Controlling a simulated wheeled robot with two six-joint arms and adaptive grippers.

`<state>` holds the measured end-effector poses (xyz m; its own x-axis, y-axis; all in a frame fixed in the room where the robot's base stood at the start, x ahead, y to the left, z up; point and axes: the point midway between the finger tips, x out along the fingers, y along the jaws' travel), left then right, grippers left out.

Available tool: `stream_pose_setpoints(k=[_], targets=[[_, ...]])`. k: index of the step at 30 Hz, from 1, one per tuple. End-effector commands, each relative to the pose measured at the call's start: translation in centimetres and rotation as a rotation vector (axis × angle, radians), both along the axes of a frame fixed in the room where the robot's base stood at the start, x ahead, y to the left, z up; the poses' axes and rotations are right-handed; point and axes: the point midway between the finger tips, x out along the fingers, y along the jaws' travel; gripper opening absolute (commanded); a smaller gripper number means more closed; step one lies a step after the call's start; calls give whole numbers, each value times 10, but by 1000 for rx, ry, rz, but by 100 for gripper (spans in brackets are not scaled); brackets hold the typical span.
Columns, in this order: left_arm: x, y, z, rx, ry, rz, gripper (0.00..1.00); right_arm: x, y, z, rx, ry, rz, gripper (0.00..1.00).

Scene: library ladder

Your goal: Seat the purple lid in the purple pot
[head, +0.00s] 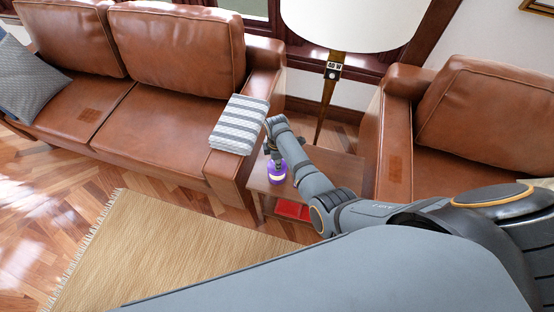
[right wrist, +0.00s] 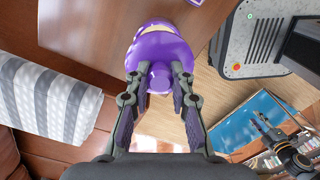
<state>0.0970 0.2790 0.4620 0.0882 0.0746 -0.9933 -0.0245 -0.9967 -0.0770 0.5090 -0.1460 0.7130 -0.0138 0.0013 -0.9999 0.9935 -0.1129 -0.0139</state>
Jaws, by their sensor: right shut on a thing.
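The purple pot (head: 277,177) stands on the wooden side table, partly covered by my right arm. In the right wrist view the pot (right wrist: 152,26) shows behind the purple lid (right wrist: 160,51), with a pale band on it. My right gripper (head: 275,152) points down over the pot. Its fingers (right wrist: 160,76) are shut on the lid's round knob. The lid is over the pot's top; I cannot tell whether it rests in the rim or is slightly apart. A dark arm part, possibly my left gripper (right wrist: 268,125), shows at lower right in the right wrist view, unclear.
The side table (head: 342,177) stands between a brown leather sofa (head: 150,110) and an armchair (head: 397,140). A striped cloth (head: 239,124) lies on the sofa arm. A floor lamp (head: 331,85) stands behind. A red object (head: 292,210) is on the lower shelf.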

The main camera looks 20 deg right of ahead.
Motion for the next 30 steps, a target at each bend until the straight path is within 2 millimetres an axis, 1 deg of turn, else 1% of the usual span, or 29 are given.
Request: stream_pose_setpoints(k=[1, 3, 9, 14, 30], targets=[[0, 0, -9, 0, -1, 0, 40, 0, 0, -10, 0, 0, 0, 0], [2, 0, -14, 0, -2, 0, 40, 0, 0, -17, 0, 0, 0, 0], [9, 0, -22, 0, -13, 0, 40, 1, 0, -30, 0, -1, 0, 0], [11, 0, -23, 0, -16, 0, 40, 1, 0, -33, 0, -1, 0, 0], [10, 0, -22, 0, -15, 0, 40, 0, 0, -33, 0, -1, 0, 0]])
